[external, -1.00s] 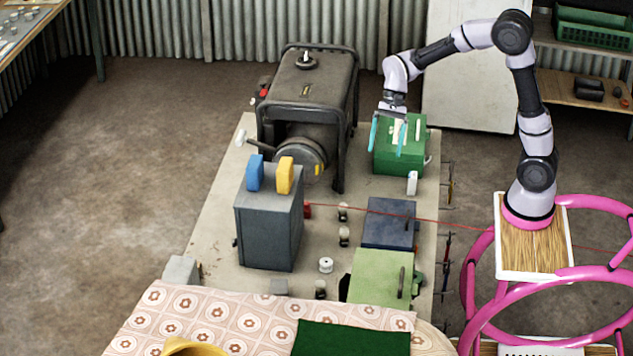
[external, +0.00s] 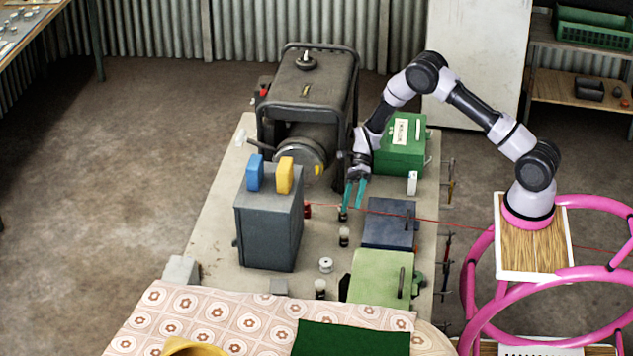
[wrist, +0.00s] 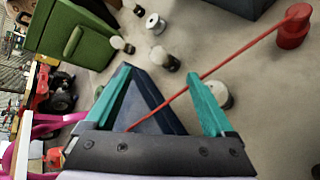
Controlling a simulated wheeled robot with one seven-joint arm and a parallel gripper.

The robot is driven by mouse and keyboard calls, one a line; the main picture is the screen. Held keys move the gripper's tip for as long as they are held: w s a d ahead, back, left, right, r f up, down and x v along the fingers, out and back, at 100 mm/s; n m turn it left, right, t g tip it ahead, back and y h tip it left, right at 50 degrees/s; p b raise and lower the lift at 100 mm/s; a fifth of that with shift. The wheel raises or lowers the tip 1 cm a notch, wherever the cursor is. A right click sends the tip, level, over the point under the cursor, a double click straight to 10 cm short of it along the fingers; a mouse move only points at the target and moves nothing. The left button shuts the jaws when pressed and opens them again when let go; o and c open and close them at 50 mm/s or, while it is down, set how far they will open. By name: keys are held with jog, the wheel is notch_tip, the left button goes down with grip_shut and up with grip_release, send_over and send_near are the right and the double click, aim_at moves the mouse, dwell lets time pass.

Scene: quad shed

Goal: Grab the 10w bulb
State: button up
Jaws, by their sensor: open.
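Several small white-topped bulbs with dark bases stand on the bench; I cannot read which is 10w. The nearest bulb (external: 343,217) is partly hidden by my gripper (external: 352,207). In the wrist view this bulb (wrist: 223,94) is just outside the right finger, partly covered by it. A second bulb (external: 344,236) stands nearer the front; in the wrist view it (wrist: 164,60) lies beyond the fingertips. A third bulb (external: 320,288) stands by the light green box and shows at top left in the wrist view (wrist: 121,43). My gripper (wrist: 160,73) is open, empty and points down.
A red cord (external: 430,219) runs from a red reel (wrist: 293,38) across the bench, under my fingers. A dark blue box (external: 388,222), light green box (external: 378,272), grey box (external: 268,233) and generator (external: 308,80) crowd around. A white spool (external: 326,265) stands nearby.

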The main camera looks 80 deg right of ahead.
aim_at(344, 235)
jog(key=x, duration=0.8)
jog(key=shift+r, duration=0.15)
grip_shut()
